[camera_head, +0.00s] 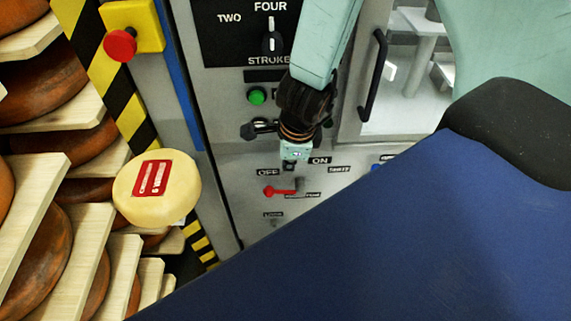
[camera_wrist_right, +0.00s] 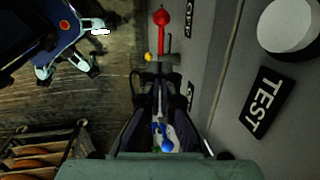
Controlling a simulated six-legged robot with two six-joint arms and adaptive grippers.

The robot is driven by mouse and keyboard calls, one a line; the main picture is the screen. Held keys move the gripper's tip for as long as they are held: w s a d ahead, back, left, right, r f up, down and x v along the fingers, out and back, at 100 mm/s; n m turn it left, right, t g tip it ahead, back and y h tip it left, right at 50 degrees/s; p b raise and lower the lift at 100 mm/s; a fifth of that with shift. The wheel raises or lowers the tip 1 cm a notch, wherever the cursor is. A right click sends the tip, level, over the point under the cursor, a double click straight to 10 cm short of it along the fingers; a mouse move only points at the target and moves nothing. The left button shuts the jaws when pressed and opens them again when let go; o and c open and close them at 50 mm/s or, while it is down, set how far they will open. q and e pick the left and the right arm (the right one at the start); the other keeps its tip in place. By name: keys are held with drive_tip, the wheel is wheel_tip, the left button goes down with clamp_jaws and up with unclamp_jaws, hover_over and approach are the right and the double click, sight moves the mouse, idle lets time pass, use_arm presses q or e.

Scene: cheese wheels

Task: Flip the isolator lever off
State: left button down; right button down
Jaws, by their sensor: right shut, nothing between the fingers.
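The isolator lever (camera_head: 280,191) is red with a ball end, on the grey cabinet panel below the OFF label (camera_head: 268,172) and ON label (camera_head: 319,160). Its arm points left, toward the OFF side, from a grey pivot. In the right wrist view the red lever (camera_wrist_right: 161,30) stands ahead of the fingers, with its ball away from me beside the OFF label. My right gripper (camera_head: 295,155) is just above the lever's pivot side in the head view, near ON. It is shut and empty, and appears apart from the red arm. My left gripper is not in view.
A black door handle (camera_head: 374,75) is to the right. A red stop button (camera_head: 120,45) sits on a yellow box at left. Shelves of cheese wheels and a pale labelled wheel (camera_head: 180,199) stand at left.

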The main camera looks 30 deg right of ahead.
sight(280, 191)
drive_tip(key=b+x, duration=0.2)
drive_tip(key=x, duration=0.2)
drive_tip(key=b+x, duration=0.2)
drive_tip(key=x, duration=0.2)
drive_tip(key=b+x, duration=0.2)
drive_tip(key=x, duration=0.2)
drive_tip(key=shift+w+b, duration=0.3)
drive_tip(key=shift+b, duration=0.05)
drive_tip(key=shift+w+a+f, duration=0.1)
drive_tip(key=shift+w+f, duration=0.05)
drive_tip(key=shift+f, duration=0.1)
drive_tip(key=shift+s+r, duration=0.1)
drive_tip(key=shift+s, duration=0.2)
drive_tip(key=shift+w+f+b, duration=0.3)
drive_tip(key=shift+f+b, duration=0.15)
drive_tip(key=shift+f, duration=0.3)
drive_tip(key=shift+s+a+f+b, duration=0.1)
drive_tip(key=shift+b, duration=0.35)
drive_tip(key=shift+s, duration=0.15)
